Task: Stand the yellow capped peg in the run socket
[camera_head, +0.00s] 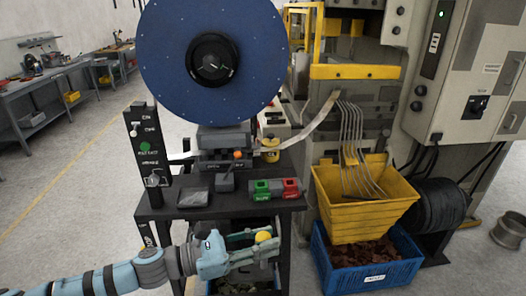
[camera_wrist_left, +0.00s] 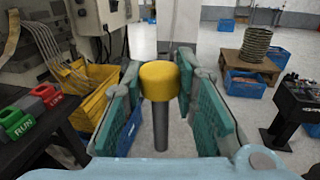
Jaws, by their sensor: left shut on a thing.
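The peg, with a yellow cap (camera_head: 263,237) and a grey shaft, is in my left gripper (camera_head: 266,246). In the left wrist view the yellow cap (camera_wrist_left: 159,80) is between the two teal finger pads, and the grey shaft (camera_wrist_left: 160,127) points down from it. The left gripper is shut on the peg, in front of and below the bench top. The green run socket block (camera_head: 260,190) is on the bench's front right part; its RUN label shows in the left wrist view (camera_wrist_left: 16,122). My right gripper is not in view.
A red socket block (camera_head: 291,187) sits beside the green one. The black bench (camera_head: 220,208) carries a large blue disc (camera_head: 175,60) on a stand. A yellow hopper (camera_head: 362,205) stands over a blue crate (camera_head: 335,282) of copper pieces at right.

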